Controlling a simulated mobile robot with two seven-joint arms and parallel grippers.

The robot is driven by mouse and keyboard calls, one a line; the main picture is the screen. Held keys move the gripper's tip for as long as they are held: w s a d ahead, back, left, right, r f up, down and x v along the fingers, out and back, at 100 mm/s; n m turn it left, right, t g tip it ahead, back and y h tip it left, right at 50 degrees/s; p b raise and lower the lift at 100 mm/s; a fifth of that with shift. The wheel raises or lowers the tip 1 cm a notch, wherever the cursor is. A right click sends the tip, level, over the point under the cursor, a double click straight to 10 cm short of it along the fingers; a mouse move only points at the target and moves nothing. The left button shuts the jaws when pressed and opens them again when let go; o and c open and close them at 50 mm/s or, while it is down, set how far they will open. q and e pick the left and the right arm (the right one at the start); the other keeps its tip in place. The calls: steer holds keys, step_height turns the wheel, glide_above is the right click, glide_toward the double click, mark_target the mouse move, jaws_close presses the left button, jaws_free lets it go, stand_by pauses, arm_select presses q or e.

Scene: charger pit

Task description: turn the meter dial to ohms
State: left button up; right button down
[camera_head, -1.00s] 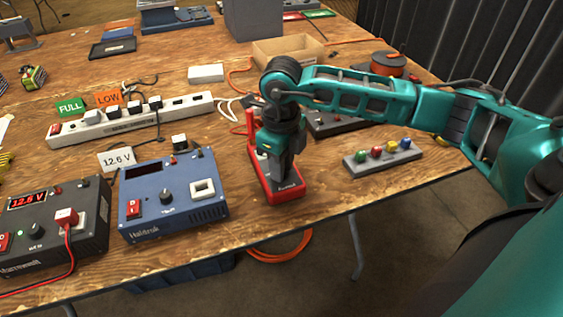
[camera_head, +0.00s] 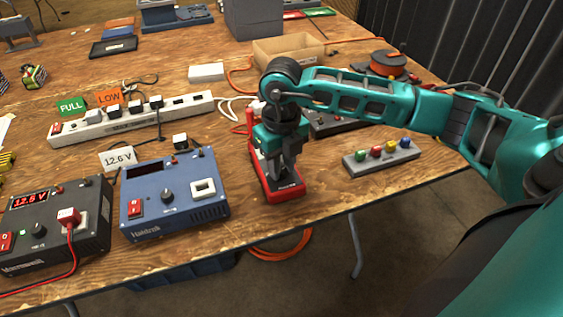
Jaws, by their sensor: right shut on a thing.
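The red meter (camera_head: 284,192) lies on the wooden table near its front edge, right of the blue charger. My right gripper (camera_head: 282,178) points down over the middle of the meter. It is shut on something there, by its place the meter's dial. The gripper hides the dial and most of the meter's face, so I cannot read the dial's setting. My left gripper is not in view.
The blue charger (camera_head: 175,215) and a black charger (camera_head: 62,258) with a lit red display stand to the left. A block with several coloured knobs (camera_head: 382,158) lies to the right. A white power strip (camera_head: 130,120) and a cardboard box (camera_head: 290,52) lie behind.

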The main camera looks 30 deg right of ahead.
mark_target(282, 170)
steer(key=c, duration=0.9)
jaws_free()
steer(key=shift+r, duration=0.1)
arm_select(q)
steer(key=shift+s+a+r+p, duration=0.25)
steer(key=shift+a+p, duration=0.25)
steer(key=shift+p, duration=0.35)
arm_select(e)
step_height(282, 170, up, 13)
steer(key=shift+f, duration=0.1)
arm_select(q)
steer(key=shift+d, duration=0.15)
arm_select(e)
steer(key=shift+s+f, duration=0.1)
